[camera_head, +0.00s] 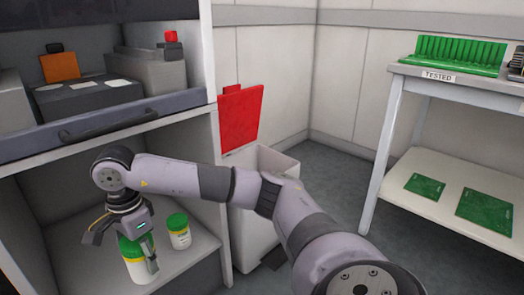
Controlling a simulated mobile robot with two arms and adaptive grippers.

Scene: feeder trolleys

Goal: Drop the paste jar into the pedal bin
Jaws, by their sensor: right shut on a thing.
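My right gripper (130,246) reaches into the lower shelf of the cabinet at the left and points down. It is shut on a white jar with a green lid (135,268), one finger showing in front of the jar. I cannot tell whether the jar touches the shelf. A smaller white jar with a green lid (179,232) stands upright just right of it. The pale pedal bin (262,225) stands on the floor right of the cabinet, its red lid (240,118) raised. My right arm hides part of the bin, and its inside is mostly out of sight. My left gripper is not in view.
The cabinet's side panel (222,240) stands between the shelf and the bin. A drawer with a dark handle (110,125) lies above my gripper. At the right is a table (470,85) with green boards and a lower shelf. The floor between is clear.

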